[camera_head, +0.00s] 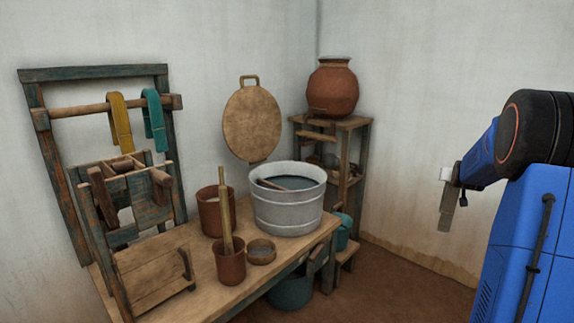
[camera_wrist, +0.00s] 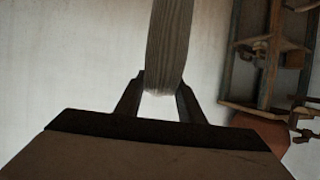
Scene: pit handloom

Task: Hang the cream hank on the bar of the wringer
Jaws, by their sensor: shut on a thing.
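My gripper (camera_head: 450,192) is on the right, in front of the bare wall. In the wrist view, its two dark fingers (camera_wrist: 160,100) are closed around the end of a pale greyish-cream band, the cream hank (camera_wrist: 170,40). The hank reaches out of the top of that view. In the head view, the hank (camera_head: 446,214) shows small and hangs below the gripper, clear of everything. A wooden stand with thick pegs and a bar, which looks like the wringer (camera_head: 150,205), stands at the left end of the table, far from my gripper.
Behind the stand, a rail (camera_head: 80,111) holds a yellow hank (camera_head: 120,122) and a teal hank (camera_head: 154,120). The table (camera_head: 190,245) bears a metal tub (camera_head: 288,212), brown pots (camera_head: 230,266) and an upright wooden pestle. A shelf (camera_head: 352,145) with a clay jar (camera_head: 333,88) stands in the corner.

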